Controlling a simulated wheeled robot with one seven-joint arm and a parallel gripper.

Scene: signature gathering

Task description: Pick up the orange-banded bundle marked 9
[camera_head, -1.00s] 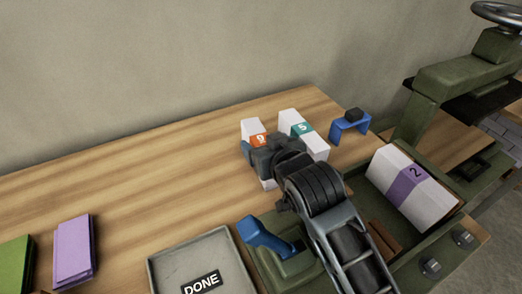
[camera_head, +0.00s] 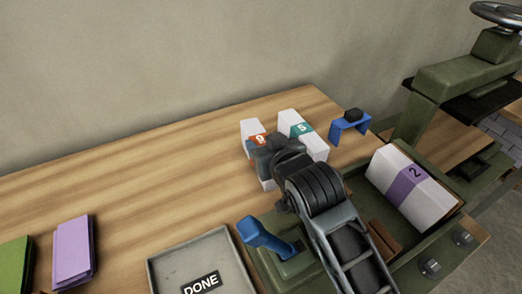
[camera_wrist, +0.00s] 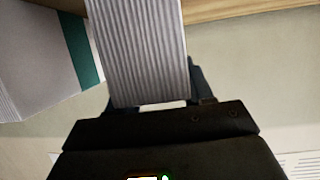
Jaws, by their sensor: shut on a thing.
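The orange-banded bundle marked 9 (camera_head: 259,139) is a white block near the back of the wooden table, partly hidden by my gripper (camera_head: 266,155). My gripper is shut on this bundle. In the wrist view, the bundle's ridged page side (camera_wrist: 140,50) stands in front of my gripper (camera_wrist: 160,104), between its fingers. I cannot tell whether the bundle touches the table. The teal-banded bundle marked 5 (camera_head: 302,129) stands just to its right, and its teal band also shows at the left of the wrist view (camera_wrist: 80,48).
A grey tray marked DONE (camera_head: 170,268) lies at the front. A blue handle (camera_head: 262,237) rises beside it. A purple-banded bundle marked 2 (camera_head: 432,205) lies in a green press at right. A blue stand (camera_head: 350,125) is behind. Purple (camera_head: 72,250) and green (camera_head: 14,262) stacks lie left.

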